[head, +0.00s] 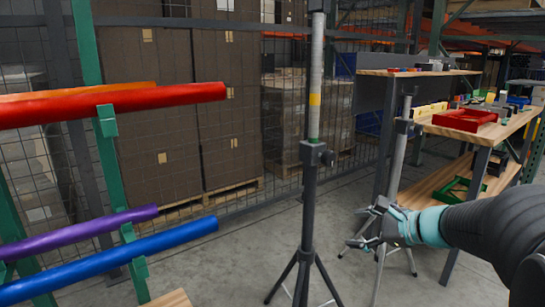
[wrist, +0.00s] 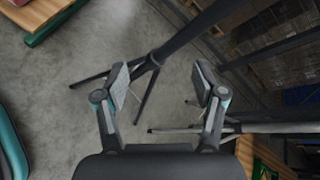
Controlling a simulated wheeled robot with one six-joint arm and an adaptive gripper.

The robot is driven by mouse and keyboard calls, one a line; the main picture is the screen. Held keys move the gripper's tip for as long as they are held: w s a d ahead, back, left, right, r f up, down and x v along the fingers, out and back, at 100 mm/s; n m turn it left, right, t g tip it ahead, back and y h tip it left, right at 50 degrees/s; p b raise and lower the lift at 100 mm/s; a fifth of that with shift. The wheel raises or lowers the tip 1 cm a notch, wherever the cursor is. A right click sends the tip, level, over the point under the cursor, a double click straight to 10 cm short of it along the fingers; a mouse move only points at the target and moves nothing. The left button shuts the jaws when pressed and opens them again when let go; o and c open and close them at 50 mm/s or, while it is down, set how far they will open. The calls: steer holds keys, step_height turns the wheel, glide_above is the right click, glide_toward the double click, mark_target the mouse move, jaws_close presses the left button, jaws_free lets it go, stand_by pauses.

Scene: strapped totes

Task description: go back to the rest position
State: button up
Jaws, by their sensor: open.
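My gripper (head: 375,226) is at the right of the head view, at the end of my dark arm with a teal band. It is open, and I see nothing held in it. In the wrist view its two fingers (wrist: 162,86) stand wide apart, with concrete floor and a dark tripod leg showing between and beyond them. In the head view the gripper overlaps a grey tripod stand (head: 397,160); I cannot tell whether they touch.
A dark tripod pole (head: 309,200) stands upright at centre. Red (head: 150,102), purple (head: 85,232) and blue (head: 120,258) tubes lie on a green rack at left. A wooden workbench (head: 470,130) with a red tray (head: 465,119) is at right. Stacked boxes (head: 160,110) stand behind mesh.

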steer(key=s+a+f+n+g+h, duration=0.1)
steer(key=s+f+n+g+h, duration=0.25)
steer(key=s+n, duration=0.35)
steer(key=s+a+f+n+g+h, duration=0.2)
steer(key=s+f+n, duration=0.2)
steer(key=s, duration=0.5)
steer(key=s+a+r+n+t+h+p, duration=0.1)
steer(key=s+a+r+n+t+h, duration=0.1)
steer(key=s+n, duration=0.6)
steer(key=shift+s+r+h, duration=0.55)
steer(key=shift+s+r, duration=0.05)
steer(key=shift+r, duration=0.35)
